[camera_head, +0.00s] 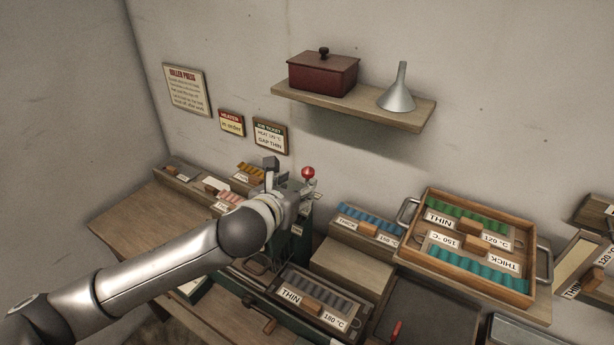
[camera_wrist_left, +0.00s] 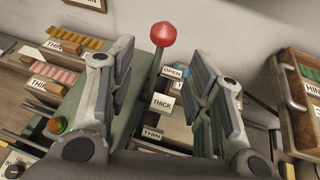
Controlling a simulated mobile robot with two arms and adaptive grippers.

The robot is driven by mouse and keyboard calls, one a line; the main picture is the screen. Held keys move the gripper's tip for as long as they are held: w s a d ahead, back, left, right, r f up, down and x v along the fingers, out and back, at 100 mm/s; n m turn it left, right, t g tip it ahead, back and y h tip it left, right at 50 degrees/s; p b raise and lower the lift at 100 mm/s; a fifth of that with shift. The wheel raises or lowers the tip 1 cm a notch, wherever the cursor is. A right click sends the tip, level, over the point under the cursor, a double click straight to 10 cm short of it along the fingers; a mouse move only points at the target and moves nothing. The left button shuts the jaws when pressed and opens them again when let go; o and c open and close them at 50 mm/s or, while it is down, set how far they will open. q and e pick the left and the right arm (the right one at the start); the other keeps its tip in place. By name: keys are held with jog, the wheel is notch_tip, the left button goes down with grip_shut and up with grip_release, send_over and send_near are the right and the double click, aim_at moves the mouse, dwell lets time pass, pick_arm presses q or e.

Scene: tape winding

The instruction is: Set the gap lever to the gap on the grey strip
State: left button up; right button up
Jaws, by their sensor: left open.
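The gap lever ends in a red ball knob (camera_head: 308,172) on the green press. In the left wrist view the red knob (camera_wrist_left: 163,34) stands on a thin rod between and beyond my fingers, apart from both. Labels OPEN (camera_wrist_left: 173,72), THICK (camera_wrist_left: 162,103) and THIN (camera_wrist_left: 152,134) run down the press; the rod is nearest OPEN, though its exact setting is hard to tell. My left gripper (camera_head: 286,184) is open at the press, and its fingers (camera_wrist_left: 160,58) straddle the lever. The grey strip (camera_head: 318,287) lies in a front tray with cards THIN and 180 °C. My right gripper is not in view.
A wooden tray (camera_head: 540,284) with green and teal strips stands right, beside a blue-strip holder (camera_head: 345,240). Orange and pink strips lie behind the press at left. A shelf (camera_head: 420,117) with a red box and funnel hangs above. Signs (camera_head: 270,136) hang on the wall.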

aim_at(307, 179)
pick_arm(q)
jog(key=shift+p+x, duration=1.05)
jog(key=shift+x, duration=3.1)
jog(key=shift+r, duration=0.1)
grip_shut()
